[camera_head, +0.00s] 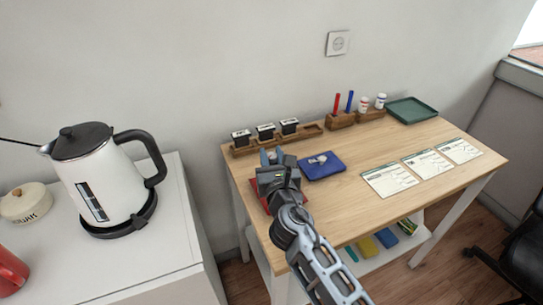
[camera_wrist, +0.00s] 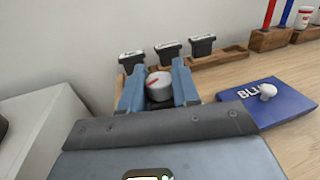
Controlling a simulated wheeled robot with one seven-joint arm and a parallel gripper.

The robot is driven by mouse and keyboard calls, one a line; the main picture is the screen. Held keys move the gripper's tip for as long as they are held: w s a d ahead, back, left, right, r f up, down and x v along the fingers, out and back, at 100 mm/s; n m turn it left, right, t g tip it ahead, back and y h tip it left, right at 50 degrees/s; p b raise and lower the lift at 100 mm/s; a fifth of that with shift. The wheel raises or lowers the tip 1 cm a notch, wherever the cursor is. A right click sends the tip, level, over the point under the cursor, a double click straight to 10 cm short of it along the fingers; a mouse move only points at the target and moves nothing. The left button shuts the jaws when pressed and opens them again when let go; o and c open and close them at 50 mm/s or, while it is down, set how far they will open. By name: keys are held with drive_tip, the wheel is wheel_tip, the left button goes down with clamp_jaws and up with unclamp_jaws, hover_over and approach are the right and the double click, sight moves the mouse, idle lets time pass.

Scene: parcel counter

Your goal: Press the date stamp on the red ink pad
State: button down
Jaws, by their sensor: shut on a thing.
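My gripper (camera_head: 271,158) is over the left front of the wooden table and hides most of the red ink pad (camera_head: 304,199), whose red edges show beside it. In the wrist view, my gripper (camera_wrist: 158,80) is shut on the stamp (camera_wrist: 158,86). The stamp's round white top with a red mark shows between the fingers. Its underside is hidden, so I cannot tell whether it touches the pad. No text on it can be read as a date.
A blue ink pad (camera_head: 322,167) with a pale knob lies just right of my gripper. Behind, a wooden rack (camera_head: 310,131) holds three black stamps and has an empty place at its right. Paper forms (camera_head: 389,180) lie at right. A kettle (camera_head: 100,185) stands on the left cabinet.

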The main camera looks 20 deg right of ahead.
drive_tip(key=shift+f+b, duration=0.3)
drive_tip(key=shift+f, duration=0.05)
idle(0.9)
wheel_tip(320, 180, up, 6)
drive_tip(key=p, duration=0.6)
drive_tip(key=shift+r+p, duration=0.15)
drive_tip(key=shift+p, duration=0.15)
